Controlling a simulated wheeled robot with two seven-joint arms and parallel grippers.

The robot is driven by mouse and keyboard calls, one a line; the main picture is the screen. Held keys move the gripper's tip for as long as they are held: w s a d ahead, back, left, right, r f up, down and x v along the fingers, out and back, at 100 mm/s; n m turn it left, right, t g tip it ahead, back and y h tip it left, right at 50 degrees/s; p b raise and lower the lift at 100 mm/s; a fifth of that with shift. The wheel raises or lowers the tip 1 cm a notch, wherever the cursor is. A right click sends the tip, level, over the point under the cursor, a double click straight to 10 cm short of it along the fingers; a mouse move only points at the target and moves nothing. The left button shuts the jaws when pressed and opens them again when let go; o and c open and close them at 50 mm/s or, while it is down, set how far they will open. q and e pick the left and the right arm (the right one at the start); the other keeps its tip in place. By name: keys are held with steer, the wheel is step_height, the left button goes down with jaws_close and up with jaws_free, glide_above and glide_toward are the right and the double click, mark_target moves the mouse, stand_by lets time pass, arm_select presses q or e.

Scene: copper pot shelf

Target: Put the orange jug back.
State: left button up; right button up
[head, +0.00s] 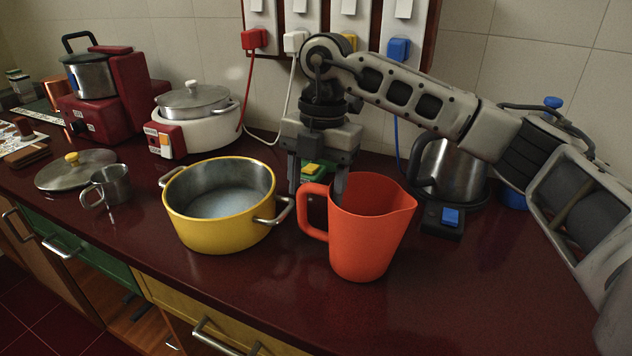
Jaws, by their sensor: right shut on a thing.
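The orange jug (370,232) is upright at the front of the dark red counter, with its handle to the left and its spout to the right. My right gripper (317,184) reaches down from above at the jug's handle side. It is shut on the jug, with one finger left of the handle and the other at the jug's rim. The exact contact is partly hidden. I cannot tell whether the jug's base touches the counter. My left gripper is not in view.
A yellow pot (213,230) stands close left of the jug. A steel kettle (450,168) is behind it, right, under my arm. A steel mug (110,186), a lid (68,172) and a white cooker (205,130) are further left. The counter (480,300) is clear at front right.

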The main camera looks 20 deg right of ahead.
steer(key=shift+f, duration=0.2)
steer(key=o, duration=1.5)
steer(key=r, duration=0.4)
steer(key=d+r, duration=0.1)
steer(key=r, duration=0.7)
steer(key=shift+w+d+r+p, duration=0.1)
steer(key=shift+w+d+p, duration=0.05)
steer(key=shift+w+p, duration=0.2)
steer(key=shift+s, duration=0.1)
